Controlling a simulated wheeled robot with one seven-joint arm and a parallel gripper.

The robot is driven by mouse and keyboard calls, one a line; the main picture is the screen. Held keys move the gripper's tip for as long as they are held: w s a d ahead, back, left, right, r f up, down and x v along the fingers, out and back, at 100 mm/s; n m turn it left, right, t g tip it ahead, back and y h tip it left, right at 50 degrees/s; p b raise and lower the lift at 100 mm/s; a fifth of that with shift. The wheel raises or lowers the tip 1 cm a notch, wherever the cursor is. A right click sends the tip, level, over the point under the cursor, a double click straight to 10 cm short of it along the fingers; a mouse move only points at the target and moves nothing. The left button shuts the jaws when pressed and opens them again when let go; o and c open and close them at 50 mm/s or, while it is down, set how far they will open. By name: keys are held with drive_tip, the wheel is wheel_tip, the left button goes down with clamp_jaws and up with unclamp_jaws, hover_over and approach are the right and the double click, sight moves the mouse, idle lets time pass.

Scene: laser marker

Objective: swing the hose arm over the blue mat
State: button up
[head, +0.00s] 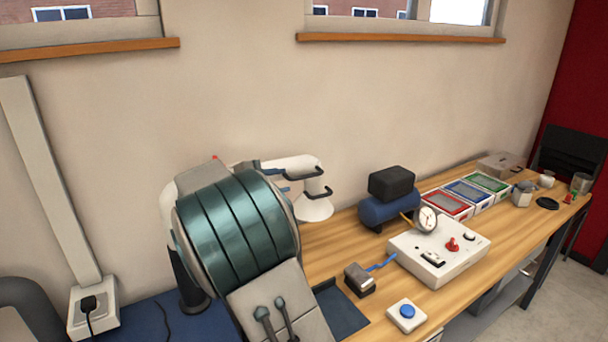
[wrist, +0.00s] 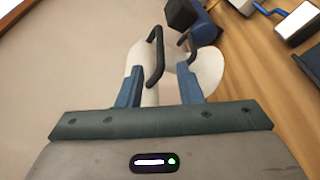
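The hose arm (head: 290,163) is a white tube ending in a white hood (head: 317,209), by the wall at the left of the bench. It carries black handles (head: 303,172). In the wrist view the nearer handle (wrist: 157,50) stands between the blue fingers of my gripper (wrist: 159,68), which are apart. The white hood (wrist: 206,68) is behind and to the right. My gripper (head: 284,176) is partly hidden in the head view by my arm. The dark blue mat (head: 342,312) lies on the bench, right of and nearer than the hood; my arm partly covers it.
A small grey-black box (head: 360,280) with a blue cable stands by the mat. A white control box (head: 440,255) with a gauge, a blue-button box (head: 407,315) and a blue tank (head: 390,210) stand further right. Coloured trays (head: 465,190) line the back.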

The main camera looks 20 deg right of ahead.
sight(298, 178)
drive_tip(key=p+x, duration=0.2)
drive_tip(key=x, duration=0.7)
clamp_jaws()
